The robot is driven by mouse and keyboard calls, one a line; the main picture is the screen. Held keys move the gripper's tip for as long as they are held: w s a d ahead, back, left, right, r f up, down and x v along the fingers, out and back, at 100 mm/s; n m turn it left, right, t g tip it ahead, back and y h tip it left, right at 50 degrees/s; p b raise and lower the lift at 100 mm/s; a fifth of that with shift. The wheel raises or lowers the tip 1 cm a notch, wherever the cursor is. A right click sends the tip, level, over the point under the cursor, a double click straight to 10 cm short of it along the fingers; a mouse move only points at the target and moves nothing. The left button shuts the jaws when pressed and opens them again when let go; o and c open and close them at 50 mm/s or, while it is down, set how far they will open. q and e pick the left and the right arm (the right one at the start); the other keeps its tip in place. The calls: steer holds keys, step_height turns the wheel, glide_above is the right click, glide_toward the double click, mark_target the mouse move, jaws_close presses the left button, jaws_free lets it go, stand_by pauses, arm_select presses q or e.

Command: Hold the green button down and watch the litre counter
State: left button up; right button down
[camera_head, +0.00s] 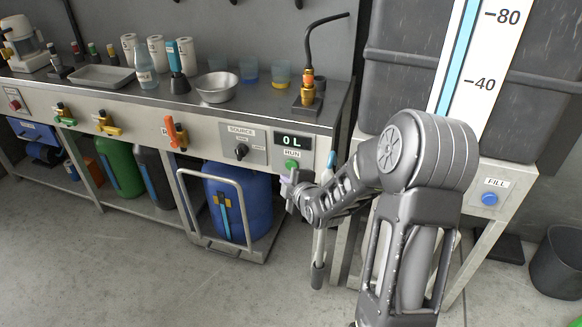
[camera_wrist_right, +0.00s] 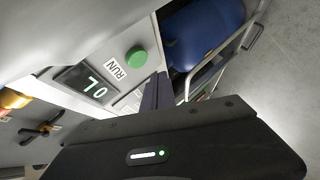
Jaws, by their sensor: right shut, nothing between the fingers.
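The green button (camera_head: 292,165) sits under the RUN label on the front panel of the bench. Just above it the litre counter (camera_head: 294,141) reads 0 L. My right gripper (camera_head: 287,180) is shut and empty, just below the button in the head view. The right wrist view shows the button (camera_wrist_right: 136,60), the counter (camera_wrist_right: 88,83) and my shut fingers (camera_wrist_right: 160,78) close beside the button, not over it. The button's face is uncovered there. My left gripper is not in view.
The source dial (camera_head: 241,151) is left of the counter. A blue drum (camera_head: 248,200) on a railed trolley (camera_head: 183,200) stands below the panel. A blue FILL button (camera_head: 489,199) is at the right, under the grey tank (camera_head: 400,75). The floor in front is clear.

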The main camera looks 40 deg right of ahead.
mark_target(287, 168)
steer(key=shift+w+d, duration=0.7)
steer(key=shift+d, duration=0.3)
steer(key=shift+w+d+b, duration=0.1)
steer(key=shift+b, duration=0.3)
stand_by(1.0)
steer(key=shift+w+d, duration=0.15)
steer(key=shift+d, duration=0.05)
steer(key=shift+w+d+b, duration=0.3)
steer(key=shift+d+b, duration=0.1)
steer(key=shift+d, duration=0.15)
stand_by(2.4)
steer(key=shift+a, duration=0.1)
stand_by(0.7)
steer(key=shift+s+a, duration=0.55)
steer(key=shift+a, duration=0.2)
